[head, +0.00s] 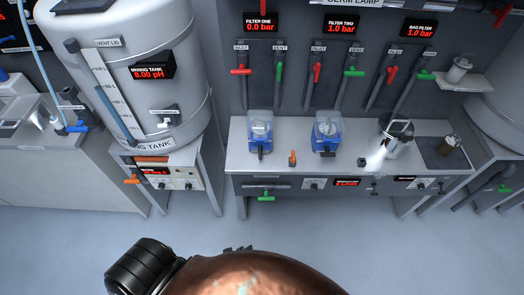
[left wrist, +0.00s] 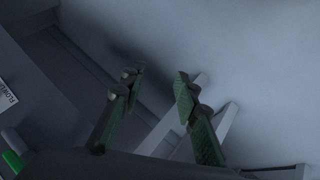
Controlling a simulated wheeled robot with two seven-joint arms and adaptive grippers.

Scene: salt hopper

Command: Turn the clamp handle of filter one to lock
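Filter one (head: 261,127) is a blue housing with a clear top on the grey bench, under a display reading 0.0 bar. A dark handle-like part (head: 261,152) sticks out at its front; its clamp position is too small to tell. My left gripper (left wrist: 158,76) is open and empty in the left wrist view, its two dark green-padded fingers apart over floor and bench legs. In the head view, my arm hides most of it; only small dark tips show at the bottom, well in front of the bench. My right gripper is not in view.
Filter two (head: 327,131), a similar blue housing, stands to the right. A small orange handle (head: 293,157) stands between them. A green handle (head: 266,197) sits below the bench front. The mixing tank (head: 185,95) is at left. Open floor (head: 330,235) lies before the bench.

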